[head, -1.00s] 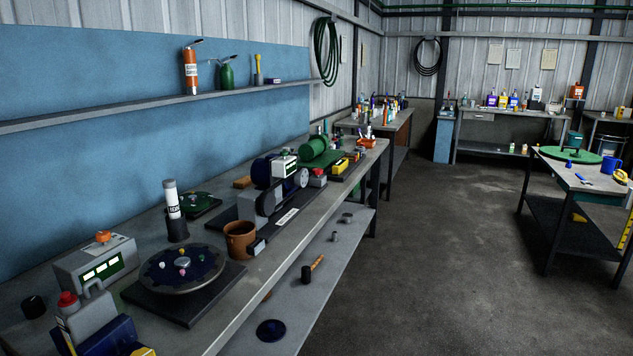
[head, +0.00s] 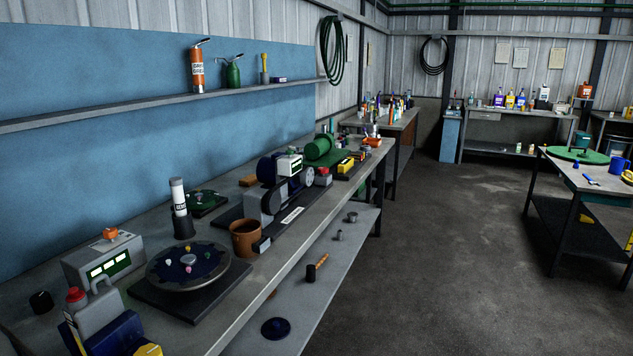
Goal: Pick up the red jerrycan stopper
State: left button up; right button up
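A grey jerrycan-like container (head: 97,312) with a handle stands at the near left end of the long workbench. A red cap (head: 75,295) sits on its top and looks like the red stopper. A second red-topped grey item (head: 323,177) stands further along the bench, too small to tell what it is. Neither of my grippers is in view.
A blue and yellow object (head: 118,337) stands right in front of the grey container. Beside it are a display box (head: 103,259), a round dark disc (head: 188,267) and a brown pot (head: 245,238). The floor (head: 440,260) right of the bench is clear.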

aim_at(74, 295)
jog(key=u, duration=1.3)
